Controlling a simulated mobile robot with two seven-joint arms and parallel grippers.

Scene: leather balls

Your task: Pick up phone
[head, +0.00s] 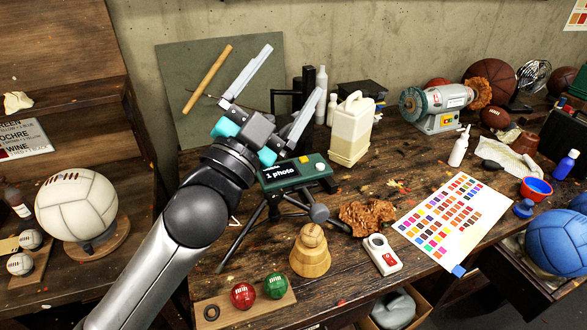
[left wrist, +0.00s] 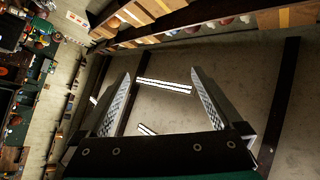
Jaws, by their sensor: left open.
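A dark green device with a black screen reading "1 photo" (head: 281,172) sits on a black tripod on the workbench; it is the only phone-like thing I can make out. My left gripper (head: 294,70) is open, raised behind and above the device in the picture, with its fingers pointing up and right. My forearm and wrist pass just left of the device and hide part of the bench. In the left wrist view, the open left gripper (left wrist: 160,76) has nothing between its fingers, and the device is not seen there. My right gripper is in neither view.
A cream jug (head: 351,135) stands right of the gripper. A wooden stand (head: 310,257), a brown lump (head: 367,216), a white box (head: 383,256) and a colour chart (head: 453,220) lie near the tripod. Red and green balls (head: 276,285) sit on a board in front.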

